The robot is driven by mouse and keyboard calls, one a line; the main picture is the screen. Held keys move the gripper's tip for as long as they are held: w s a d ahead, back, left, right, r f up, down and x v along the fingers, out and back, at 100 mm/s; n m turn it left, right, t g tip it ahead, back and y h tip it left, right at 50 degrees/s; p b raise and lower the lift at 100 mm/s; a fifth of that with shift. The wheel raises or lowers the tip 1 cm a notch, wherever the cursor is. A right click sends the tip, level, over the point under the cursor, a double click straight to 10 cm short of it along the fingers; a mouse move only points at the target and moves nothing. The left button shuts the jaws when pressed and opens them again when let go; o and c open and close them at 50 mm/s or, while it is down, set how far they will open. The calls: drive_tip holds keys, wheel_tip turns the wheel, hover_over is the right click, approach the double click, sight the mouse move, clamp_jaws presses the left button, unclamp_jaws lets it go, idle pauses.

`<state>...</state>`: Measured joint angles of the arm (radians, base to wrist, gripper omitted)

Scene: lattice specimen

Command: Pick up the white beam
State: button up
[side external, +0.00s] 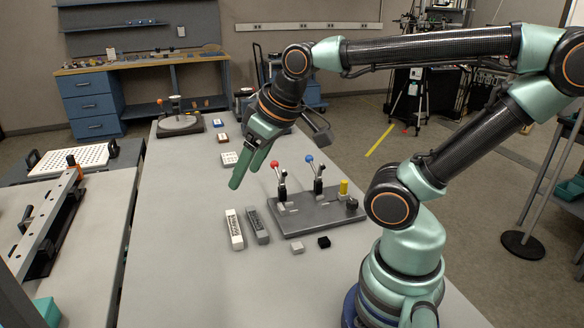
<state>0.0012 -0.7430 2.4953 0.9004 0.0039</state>
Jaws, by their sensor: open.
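The white beam (234,229) lies flat on the grey table, a short pale bar with dark lattice marks on its top. A similar grey beam (257,226) lies close beside it on the right. My gripper (247,172) hangs above the table, behind and above the two beams, with its green fingers pointing down and to the left. It is open, and nothing shows between the fingers. It is clear of the white beam.
A dark fixture plate (315,211) with red-topped and blue-topped levers and a yellow cylinder (343,187) stands right of the beams. A small light block (298,247) and a black block (324,242) lie in front of it. A white block (230,159) lies farther back. The table front is clear.

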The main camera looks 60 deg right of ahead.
drive_tip(key=w+d+f+m+g, duration=0.3)
drive_tip(key=w+d+m, duration=0.1)
drive_tip(key=w, duration=0.3)
drive_tip(key=m+g, duration=0.3)
drive_tip(key=m, duration=0.2)
hover_over(234, 226)
wheel_tip(234, 226, down, 10)
drive_tip(key=f, duration=0.5)
drive_tip(key=shift+s+d+f, duration=0.1)
drive_tip(key=shift+s+f, duration=0.15)
drive_tip(key=shift+f, duration=0.1)
drive_tip(key=shift+w+f, duration=0.15)
drive_tip(key=shift+f, duration=1.35)
drive_tip(key=shift+w+f, duration=0.15)
drive_tip(key=shift+f, duration=1.3)
clamp_jaws()
